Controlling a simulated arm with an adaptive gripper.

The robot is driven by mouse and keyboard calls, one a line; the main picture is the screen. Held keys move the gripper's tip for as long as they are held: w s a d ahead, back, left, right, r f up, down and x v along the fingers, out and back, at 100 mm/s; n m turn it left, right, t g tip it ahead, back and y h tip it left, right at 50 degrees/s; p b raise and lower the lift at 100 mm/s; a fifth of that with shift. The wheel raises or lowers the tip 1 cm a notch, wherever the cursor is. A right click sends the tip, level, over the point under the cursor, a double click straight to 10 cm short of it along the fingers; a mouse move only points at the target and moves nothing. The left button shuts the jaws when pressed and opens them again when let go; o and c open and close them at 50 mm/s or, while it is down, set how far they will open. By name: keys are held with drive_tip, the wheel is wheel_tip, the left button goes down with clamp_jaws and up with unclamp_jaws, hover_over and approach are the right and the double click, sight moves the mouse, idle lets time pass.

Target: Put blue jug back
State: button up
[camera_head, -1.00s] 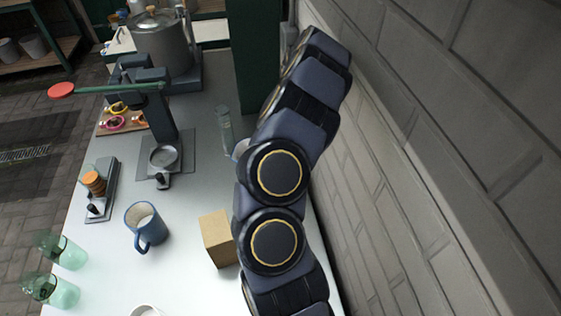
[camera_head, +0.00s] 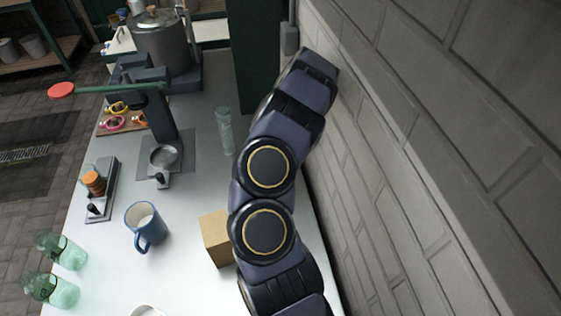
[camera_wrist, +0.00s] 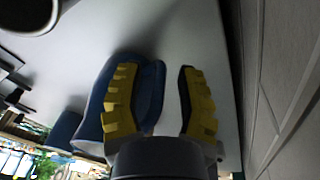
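A blue jug (camera_head: 134,225) with a pale inside stands upright on the counter in the head view, its handle toward the front. In the wrist view, a blue object (camera_wrist: 97,105) lies at the left yellow-padded finger. A blue part of it shows between the fingers, close to the left one. My gripper (camera_wrist: 160,95) looks open, with a pale gap between this blue part and the right finger. In the head view my gripper is hidden behind my arm. I cannot tell whether both views show the same blue object.
A cardboard box (camera_head: 215,238) stands near my arm. A clear bottle (camera_head: 225,130) stands farther back. A metal pot (camera_head: 162,42) is at the far end. Green glass vessels (camera_head: 60,250) stand at the left edge. A brick wall (camera_head: 420,160) borders the right side.

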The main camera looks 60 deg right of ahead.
wheel_tip(320, 180, up, 8)
drive_tip(key=d, duration=0.1)
drive_tip(key=w+a+r+m, duration=0.3)
drive_tip(key=a+r, duration=0.4)
drive_tip(key=a, duration=0.5)
drive_tip(key=w+a+r+m, duration=0.3)
drive_tip(key=a+r, duration=0.5)
drive_tip(key=a, duration=0.4)
drive_tip(key=s+a+r+m+g+h, duration=0.1)
drive_tip(key=s+a+m, duration=0.5)
drive_tip(key=s, duration=0.4)
drive_tip(key=s+a+r+m+g, duration=0.1)
drive_tip(key=s+a+m, duration=0.5)
drive_tip(key=s+m, duration=0.2)
drive_tip(key=s, duration=0.2)
drive_tip(key=shift+s+r+h, duration=0.3)
drive_tip(key=shift+s+h, duration=0.05)
drive_tip(key=shift+h, duration=0.05)
drive_tip(key=shift+a, duration=0.1)
